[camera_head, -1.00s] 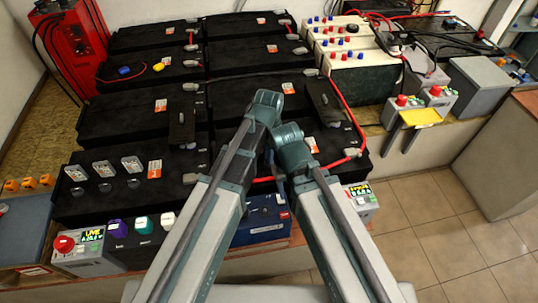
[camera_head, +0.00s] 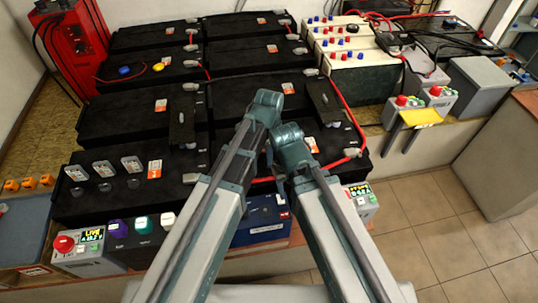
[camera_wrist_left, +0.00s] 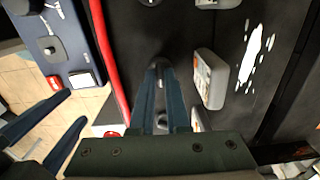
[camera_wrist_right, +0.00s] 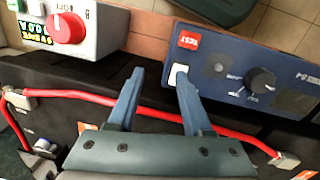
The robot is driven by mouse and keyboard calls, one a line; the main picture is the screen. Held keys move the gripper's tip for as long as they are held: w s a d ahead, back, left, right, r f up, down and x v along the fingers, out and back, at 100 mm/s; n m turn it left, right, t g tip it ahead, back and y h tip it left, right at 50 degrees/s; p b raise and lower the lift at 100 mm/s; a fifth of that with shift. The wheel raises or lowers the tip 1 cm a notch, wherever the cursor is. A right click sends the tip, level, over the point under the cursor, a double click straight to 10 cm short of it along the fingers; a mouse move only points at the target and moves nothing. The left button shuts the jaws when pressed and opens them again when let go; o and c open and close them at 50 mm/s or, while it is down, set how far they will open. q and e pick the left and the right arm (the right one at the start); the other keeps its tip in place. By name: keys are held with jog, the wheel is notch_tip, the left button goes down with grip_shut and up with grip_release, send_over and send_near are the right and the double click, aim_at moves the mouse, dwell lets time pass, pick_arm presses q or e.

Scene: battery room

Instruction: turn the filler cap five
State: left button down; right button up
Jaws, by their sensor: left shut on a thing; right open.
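In the left wrist view my left gripper (camera_wrist_left: 161,70) is shut on a small dark filler cap (camera_wrist_left: 156,60) on a black battery top. The fingers hide most of this cap. A grey tag block (camera_wrist_left: 211,78) with a printed face stands just right of it; I cannot read its number. Another cap (camera_wrist_left: 149,2) is cut off at the top edge. In the right wrist view my right gripper (camera_wrist_right: 159,73) is open and empty above a red cable (camera_wrist_right: 110,99). In the head view my arms hide both fingertips and the held cap.
A blue test box (camera_wrist_right: 260,70) stands in front of the battery. A control box with a red knob (camera_wrist_right: 66,28) is left of it in that view. A white patch (camera_wrist_left: 250,52) marks the battery top. Three tagged caps (camera_head: 105,186) sit on the front left battery.

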pick_arm(q)
jog(key=c, duration=0.9)
grip_release()
jog(key=shift+r, duration=0.1)
notch_tip(320, 180, up, 14)
jog(key=p, duration=1.3)
jog(key=shift+f+p, duration=0.2)
jog(key=shift+p, duration=0.2)
